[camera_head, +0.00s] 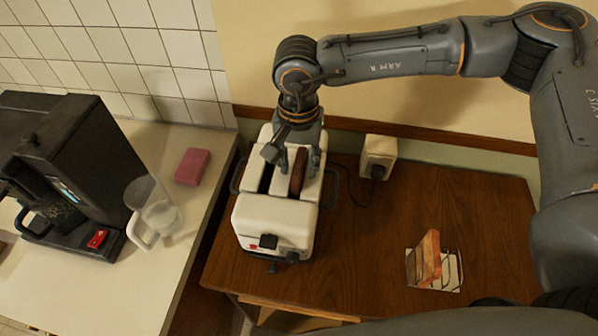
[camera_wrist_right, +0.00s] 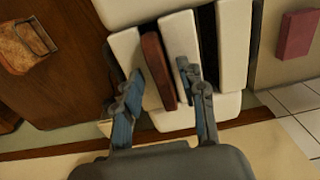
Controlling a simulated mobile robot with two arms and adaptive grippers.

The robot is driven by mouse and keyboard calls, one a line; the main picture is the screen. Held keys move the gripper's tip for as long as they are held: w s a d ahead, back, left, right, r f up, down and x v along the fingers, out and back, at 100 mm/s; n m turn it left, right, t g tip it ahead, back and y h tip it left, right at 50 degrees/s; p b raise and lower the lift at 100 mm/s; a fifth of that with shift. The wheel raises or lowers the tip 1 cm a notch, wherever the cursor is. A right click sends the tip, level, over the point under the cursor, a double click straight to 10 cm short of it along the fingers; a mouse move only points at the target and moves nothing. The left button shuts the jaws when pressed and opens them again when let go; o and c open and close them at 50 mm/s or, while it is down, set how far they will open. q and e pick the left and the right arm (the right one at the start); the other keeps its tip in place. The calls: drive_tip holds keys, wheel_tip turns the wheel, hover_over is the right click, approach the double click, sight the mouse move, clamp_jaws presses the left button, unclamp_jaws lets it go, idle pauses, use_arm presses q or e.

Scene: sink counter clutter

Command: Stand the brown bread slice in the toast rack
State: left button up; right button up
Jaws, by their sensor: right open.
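The brown bread slice (camera_head: 297,174) stands upright in the right slot of the white toaster (camera_head: 268,218), its upper part sticking out. In the right wrist view the slice (camera_wrist_right: 157,72) lies between my two fingers. My right gripper (camera_head: 292,158) is above the toaster, pointing down, open, with a finger on either side of the slice; a gap shows beside the slice in the wrist view. The toast rack (camera_head: 449,277) stands on the wooden table at the right, with an orange-brown slice (camera_head: 430,256) in it. The rack (camera_wrist_right: 22,62) also shows at the wrist view's upper left. My left gripper is not in view.
On the pale counter at the left are a black coffee machine (camera_head: 90,170), a clear jug (camera_head: 158,216) and a pink block (camera_head: 193,167). The wooden table (camera_head: 365,240) is clear between toaster and rack.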

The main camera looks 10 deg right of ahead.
drive_tip(key=shift+c, duration=0.5)
clamp_jaws()
wheel_tip(320, 180, up, 9)
drive_tip(key=b, duration=0.3)
drive_tip(key=shift+b, duration=0.4)
drive_tip(key=shift+r, duration=0.5)
